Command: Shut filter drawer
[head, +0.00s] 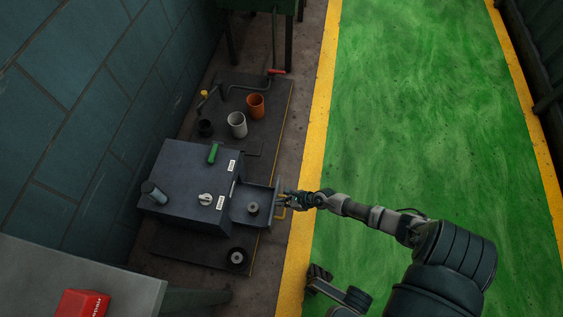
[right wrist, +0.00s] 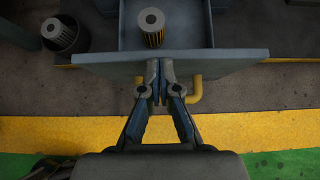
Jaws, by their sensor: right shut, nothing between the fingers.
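The filter drawer (head: 238,214) sticks out of the right side of the dark grey-blue box (head: 182,165). A cylindrical filter (head: 253,208) stands in it, also seen in the right wrist view (right wrist: 152,22). The drawer's upright front plate (right wrist: 100,68) spans the right wrist view, with a yellow handle (right wrist: 196,90) on its outer face. My right gripper (head: 288,198) is at the handle; in the right wrist view its shut, empty fingertips (right wrist: 160,82) are close to the plate between the handle's ends. Contact is unclear.
A second filter (head: 237,259) stands on the dark base mat (head: 210,252) near the drawer. Orange (head: 255,106) and pale (head: 237,125) cups stand behind the box. A grey table (head: 125,290) with a red box (head: 82,304) is front left. The green floor (head: 430,110) is clear.

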